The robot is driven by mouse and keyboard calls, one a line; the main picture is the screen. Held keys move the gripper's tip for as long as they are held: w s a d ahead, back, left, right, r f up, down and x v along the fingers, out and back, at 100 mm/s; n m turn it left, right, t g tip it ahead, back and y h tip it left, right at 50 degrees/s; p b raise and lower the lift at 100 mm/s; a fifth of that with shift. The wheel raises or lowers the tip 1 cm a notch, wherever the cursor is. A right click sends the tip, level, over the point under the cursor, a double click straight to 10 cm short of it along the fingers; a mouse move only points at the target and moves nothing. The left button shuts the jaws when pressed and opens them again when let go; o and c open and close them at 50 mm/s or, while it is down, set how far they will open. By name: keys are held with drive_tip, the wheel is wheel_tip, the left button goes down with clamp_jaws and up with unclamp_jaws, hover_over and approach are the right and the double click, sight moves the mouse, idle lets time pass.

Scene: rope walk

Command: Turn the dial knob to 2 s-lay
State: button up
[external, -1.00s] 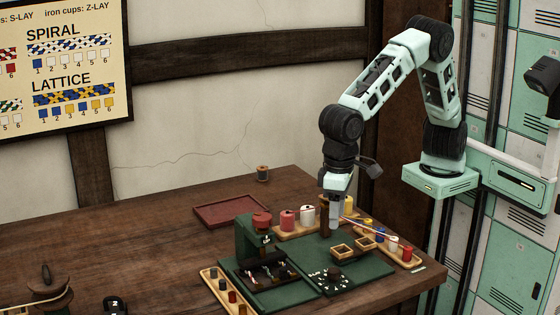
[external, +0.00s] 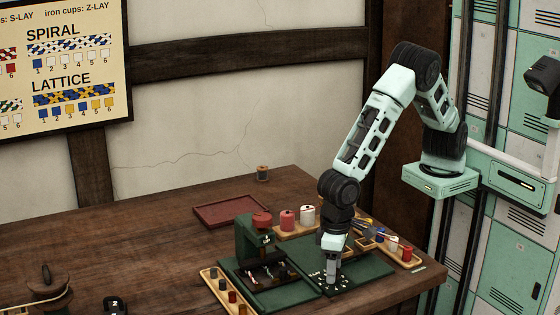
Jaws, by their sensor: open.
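The dark dial knob sits on a green dial plate (external: 352,286) with small white marks, at the front right of the bench. My gripper (external: 332,284) points straight down at the knob and hides most of it. Its fingers are open and appear to be around or just over the knob. I cannot tell whether they touch it. The dial's pointer and its setting cannot be read here.
Left of the dial stands a green press (external: 250,240) with a red top and a dark tray of strands. Wooden trays with spools (external: 403,250) lie behind and right. A red tray (external: 231,211) lies behind left.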

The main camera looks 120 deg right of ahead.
drive_tip(key=c, duration=1)
drive_tip(key=shift+o, duration=0.2)
